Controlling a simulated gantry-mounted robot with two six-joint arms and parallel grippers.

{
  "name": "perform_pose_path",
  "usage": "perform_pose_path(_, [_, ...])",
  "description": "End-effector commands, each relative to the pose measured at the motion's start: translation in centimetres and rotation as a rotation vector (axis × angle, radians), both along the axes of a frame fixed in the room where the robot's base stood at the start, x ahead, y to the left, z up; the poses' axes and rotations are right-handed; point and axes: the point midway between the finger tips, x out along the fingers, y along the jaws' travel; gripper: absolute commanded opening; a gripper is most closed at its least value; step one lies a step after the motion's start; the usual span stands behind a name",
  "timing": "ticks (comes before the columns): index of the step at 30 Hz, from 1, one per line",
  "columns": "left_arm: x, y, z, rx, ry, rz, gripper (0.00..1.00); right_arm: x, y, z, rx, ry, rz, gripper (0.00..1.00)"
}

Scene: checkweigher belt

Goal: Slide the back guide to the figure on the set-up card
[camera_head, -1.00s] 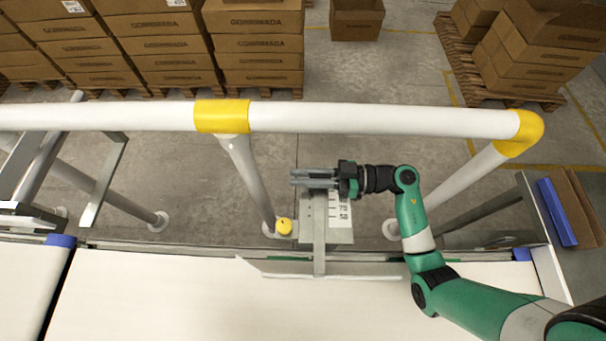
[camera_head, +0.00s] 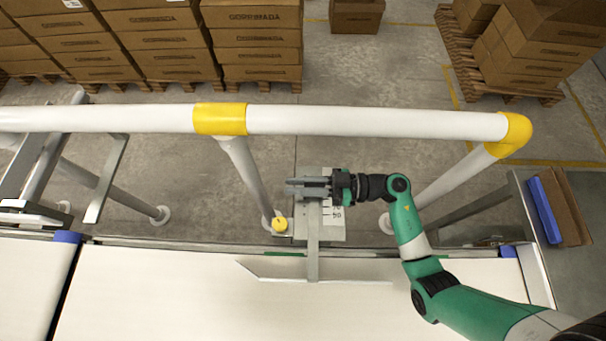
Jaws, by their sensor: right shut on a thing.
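The back guide is a thin grey rail (camera_head: 345,281) with an angled left end, lying across the back strip of the white belt. Its flat grey stem (camera_head: 313,255) runs back over a bracket plate. A white scale (camera_head: 335,214) with black figures lies beside the stem; the figures are too small to read surely. My right gripper (camera_head: 307,187) is shut on the back end of the stem, and its fingers hide that end. A yellow knob (camera_head: 279,225) stands left of the bracket. The set-up card is not recognisable, and my left gripper is out of view.
A white tubular rail (camera_head: 370,120) with yellow joints runs behind the gripper. The white belt (camera_head: 180,295) is bare. A blue piece and brown cardboard (camera_head: 566,205) lie on a grey surface at right. Stacked cartons (camera_head: 252,45) stand on pallets behind.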

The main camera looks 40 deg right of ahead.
Motion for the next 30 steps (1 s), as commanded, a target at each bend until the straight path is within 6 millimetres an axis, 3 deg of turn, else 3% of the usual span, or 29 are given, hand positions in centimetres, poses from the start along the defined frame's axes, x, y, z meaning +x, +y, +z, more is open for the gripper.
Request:
perform_pose_path(2, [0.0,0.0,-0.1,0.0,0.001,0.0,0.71,0.0,-0.1,0.0,0.0,-0.001,-0.001,0.0])
perform_pose_path(3, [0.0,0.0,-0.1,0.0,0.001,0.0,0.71,0.0,-0.1,0.0,0.0,-0.001,-0.001,0.2])
perform_pose_path(8, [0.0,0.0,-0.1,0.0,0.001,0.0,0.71,0.0,-0.1,0.0,0.0,-0.001,-0.001,0.48])
perform_pose_path(23, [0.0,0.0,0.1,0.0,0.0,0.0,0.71,-0.1,-0.3,0.0,0.0,0.0,-0.002,0.48])
perform_pose_path(30, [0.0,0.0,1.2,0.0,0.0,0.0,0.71,-2.8,-3.6,0.3,0.002,0.001,-0.009,0.48])
